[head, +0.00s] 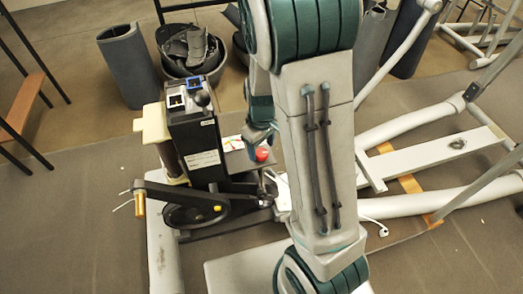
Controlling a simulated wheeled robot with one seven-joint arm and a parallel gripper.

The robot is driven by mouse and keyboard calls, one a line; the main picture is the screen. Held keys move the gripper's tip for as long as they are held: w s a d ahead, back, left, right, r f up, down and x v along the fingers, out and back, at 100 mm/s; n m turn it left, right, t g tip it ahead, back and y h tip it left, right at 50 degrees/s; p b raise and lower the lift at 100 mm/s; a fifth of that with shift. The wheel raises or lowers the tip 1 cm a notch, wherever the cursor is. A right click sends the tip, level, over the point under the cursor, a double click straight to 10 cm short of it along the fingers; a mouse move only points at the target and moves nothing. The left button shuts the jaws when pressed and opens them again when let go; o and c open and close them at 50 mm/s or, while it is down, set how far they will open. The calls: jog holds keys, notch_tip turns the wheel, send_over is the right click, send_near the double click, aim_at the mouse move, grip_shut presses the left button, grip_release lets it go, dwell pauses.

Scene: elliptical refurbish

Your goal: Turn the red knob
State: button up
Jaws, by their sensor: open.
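The red knob (262,155) is a small round red cap at the middle of the head view. It sits on a grey surface just right of the black upright box (196,135) of the elliptical machine. My gripper (261,142) is just above the knob in the picture, pointing down, mostly hidden behind my own arm. Its jaws are open, and nothing shows between them. I cannot tell whether the fingertips touch the knob or stand apart from it.
A crank with an orange-yellow pedal peg (140,204) juts out at left. White frame tubes (440,115) fill the right. A bin of dark parts (190,50) and a rolled grey mat (128,65) stand behind. The carpet (70,235) at front left is clear.

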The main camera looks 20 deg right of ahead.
jog(key=shift+f, duration=0.8)
jog(key=c, duration=1)
jog(key=shift+m, duration=0.3)
jog(key=m+p, duration=0.1)
jog(key=m, duration=0.2)
jog(key=shift+r, duration=0.1)
jog(key=shift+m+p, duration=0.3)
jog(key=shift+m, duration=1.1)
